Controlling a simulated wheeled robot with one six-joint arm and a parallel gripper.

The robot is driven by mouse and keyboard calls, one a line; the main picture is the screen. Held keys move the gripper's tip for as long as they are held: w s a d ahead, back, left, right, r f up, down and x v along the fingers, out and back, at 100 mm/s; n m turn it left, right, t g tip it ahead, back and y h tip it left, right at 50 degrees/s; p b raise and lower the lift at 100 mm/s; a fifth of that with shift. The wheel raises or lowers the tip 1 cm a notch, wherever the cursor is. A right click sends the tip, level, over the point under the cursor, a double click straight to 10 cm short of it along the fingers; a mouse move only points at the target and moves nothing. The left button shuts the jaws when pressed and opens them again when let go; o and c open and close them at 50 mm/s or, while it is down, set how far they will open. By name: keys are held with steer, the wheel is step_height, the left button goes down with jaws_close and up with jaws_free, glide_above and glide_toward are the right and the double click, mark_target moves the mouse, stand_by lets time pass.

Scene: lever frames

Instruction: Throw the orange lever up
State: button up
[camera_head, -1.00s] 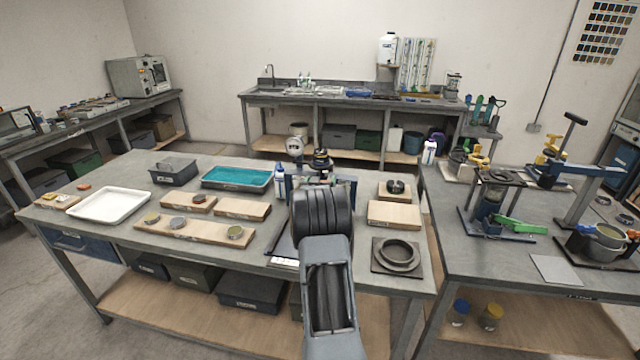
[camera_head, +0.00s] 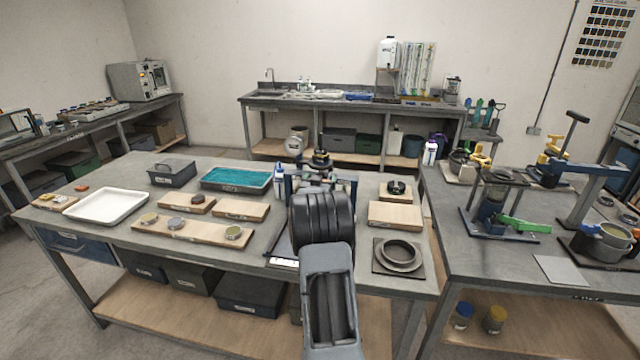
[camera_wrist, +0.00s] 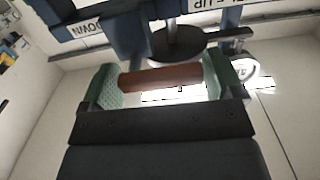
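The lever's handle (camera_wrist: 162,79), a brownish-orange bar, lies crosswise between the two green fingers of my gripper (camera_wrist: 163,75) in the wrist view. The fingers are wide apart, one at each end of the bar; any contact at the ends is unclear. The blue-grey lever frame (camera_wrist: 125,35) is just beyond, with upside-down labels reading DOWN at left and UP at right. A dark round disc (camera_wrist: 178,44) sits close behind the bar. In the head view my arm hides the gripper and the lever.
The near table (camera_head: 110,245) holds a white tray (camera_head: 107,205), a teal-filled tray (camera_head: 236,178), wooden boards (camera_head: 195,232) and a ring on a dark plate (camera_head: 398,254). A second table (camera_head: 480,265) on the right carries a blue stand with a green handle (camera_head: 524,225).

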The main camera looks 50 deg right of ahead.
steer(key=shift+o, duration=1.1)
steer(key=b+v, duration=0.2)
steer(key=v, duration=1.1)
steer(key=shift+s+a+b, duration=0.25)
steer(key=shift+a+b, duration=0.1)
